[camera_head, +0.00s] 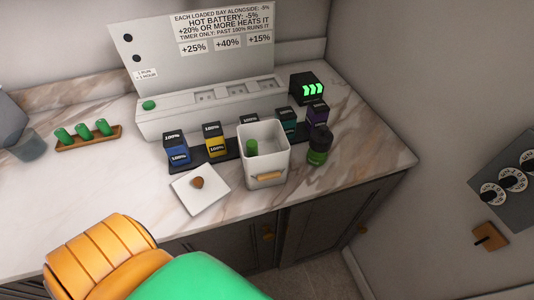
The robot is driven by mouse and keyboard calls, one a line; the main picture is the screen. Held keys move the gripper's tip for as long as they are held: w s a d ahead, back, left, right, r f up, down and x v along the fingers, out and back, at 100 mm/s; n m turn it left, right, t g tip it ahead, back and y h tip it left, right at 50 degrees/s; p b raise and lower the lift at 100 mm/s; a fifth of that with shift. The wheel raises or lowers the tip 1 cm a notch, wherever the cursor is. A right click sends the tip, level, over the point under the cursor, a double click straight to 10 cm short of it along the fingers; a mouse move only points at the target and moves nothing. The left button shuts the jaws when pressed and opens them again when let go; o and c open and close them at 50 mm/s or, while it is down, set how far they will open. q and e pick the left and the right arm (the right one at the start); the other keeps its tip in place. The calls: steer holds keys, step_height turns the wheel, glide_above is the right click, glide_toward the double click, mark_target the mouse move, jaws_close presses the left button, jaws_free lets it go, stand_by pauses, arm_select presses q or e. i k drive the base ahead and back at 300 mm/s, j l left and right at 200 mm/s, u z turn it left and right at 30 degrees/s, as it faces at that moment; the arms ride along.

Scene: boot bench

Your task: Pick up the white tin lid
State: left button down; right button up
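The white tin lid (195,201) is a flat white square with a round brown knob (198,182). It lies on the marble counter near the front edge, left of the open white tin (268,171). The tin stands upright, has a wooden handle on its front, and holds a green cylinder (251,147). An orange and green part of my own body fills the bottom left. Neither gripper shows, and nothing touches the lid.
Behind the lid, several coloured batteries, including a blue one (177,151) and a yellow one (213,139), stand on a dark strip. A grey charger (165,126) is behind them. A dark green jar (319,148) is right of the tin. The counter (110,185) left of the lid is clear.

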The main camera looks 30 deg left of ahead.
mark_target(202, 187)
steer(key=j+u, duration=0.2)
steer(key=u, duration=0.2)
steer(key=j+u, duration=0.2)
steer(key=u, duration=0.2)
steer(key=j+u, duration=0.25)
steer(key=u, duration=0.2)
steer(key=k+j+z, duration=0.2)
steer(key=k+j, duration=0.45)
steer(key=j, duration=0.15)
steer(key=i, duration=0.5)
